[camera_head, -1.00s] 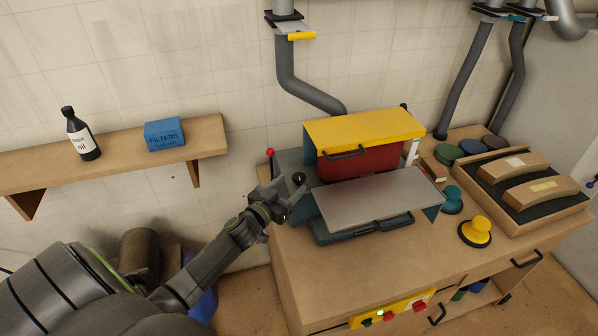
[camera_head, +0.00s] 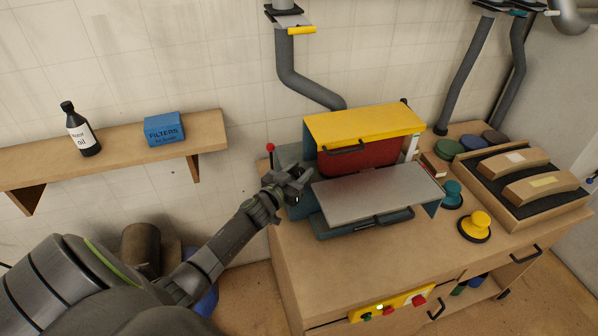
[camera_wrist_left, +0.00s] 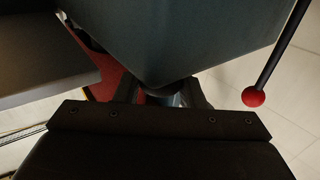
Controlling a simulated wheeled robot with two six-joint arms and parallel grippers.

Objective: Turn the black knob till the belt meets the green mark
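A machine with a teal body, a yellow top (camera_head: 365,122) and a red front (camera_head: 360,160) stands on the workbench. My left gripper (camera_head: 297,174) is at the machine's left side, over the place of the black knob, which it largely hides in the head view. In the left wrist view the two dark fingers (camera_wrist_left: 165,95) stand on either side of a dark round part, seemingly the knob, under the teal housing (camera_wrist_left: 180,35). Whether they press on it is unclear. My right gripper is not in view.
A lever with a red ball (camera_wrist_left: 253,97) stands close beside the left gripper. A grey metal plate (camera_head: 375,193) projects in front of the machine. Yellow (camera_head: 479,226) and teal (camera_head: 452,196) handled tools stand right of it. The bench front (camera_head: 370,262) is clear.

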